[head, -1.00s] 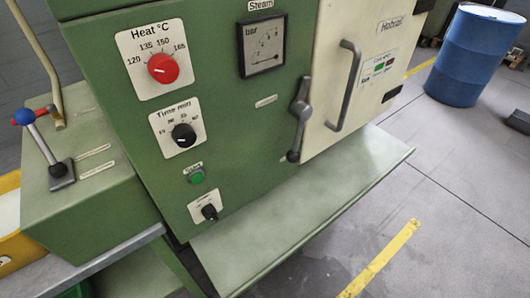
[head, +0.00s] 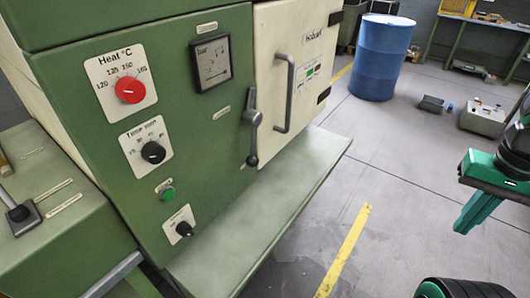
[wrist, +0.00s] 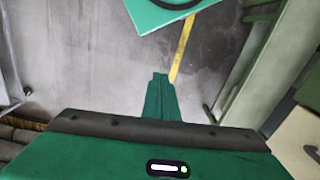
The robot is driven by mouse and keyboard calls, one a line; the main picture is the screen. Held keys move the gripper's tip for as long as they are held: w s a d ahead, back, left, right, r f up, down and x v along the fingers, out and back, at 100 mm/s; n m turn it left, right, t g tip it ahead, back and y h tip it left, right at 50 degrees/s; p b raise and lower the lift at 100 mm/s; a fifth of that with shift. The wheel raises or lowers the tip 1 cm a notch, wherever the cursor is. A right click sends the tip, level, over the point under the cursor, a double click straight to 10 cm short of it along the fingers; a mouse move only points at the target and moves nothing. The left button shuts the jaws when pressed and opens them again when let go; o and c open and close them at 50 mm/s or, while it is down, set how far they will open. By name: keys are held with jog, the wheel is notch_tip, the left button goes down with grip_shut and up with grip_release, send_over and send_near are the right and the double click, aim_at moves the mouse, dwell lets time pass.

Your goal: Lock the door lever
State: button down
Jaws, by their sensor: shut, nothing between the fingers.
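The door lever (head: 253,133) is a dark grey handle on the green machine front, beside the left edge of the cream door. It stands near vertical, with its knob end down. The cream door (head: 268,75) looks closed and carries a grey bar handle (head: 286,95). My gripper (head: 466,222), green and black, is at the right of the head view, well apart from the lever, and partly cut off by the frame. In the wrist view, its green fingers (wrist: 160,98) are together and empty, pointing over the floor. The lever is not visible there.
A pale green shelf (head: 265,215) juts out below the machine front. A blue barrel (head: 380,58) stands behind to the right. A grey box (head: 483,118) lies on the floor. The grey floor (head: 395,185) with a yellow line (head: 345,250) is open between machine and gripper.

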jog(key=w+a+r+n+t+y, duration=0.1)
jog(key=w+a+n, duration=0.3)
jog(key=w+a, duration=0.45)
jog(key=w+a+r+n+t+y, duration=0.1)
jog(key=w+a+n, duration=0.35)
jog(key=w, duration=0.65)
jog(key=w+a+r+n+y, duration=0.1)
jog(key=w+a+n+y, duration=0.1)
jog(key=a, duration=0.6)
jog(key=w+a+r+n+y, duration=0.1)
jog(key=w+a+n+y, duration=0.1)
jog(key=w+a, duration=0.3)
jog(key=a, duration=0.2)
jog(key=shift+w+a+r+y, duration=0.25)
jog(key=shift+w+a+y, duration=0.05)
jog(key=shift+a+y, duration=0.1)
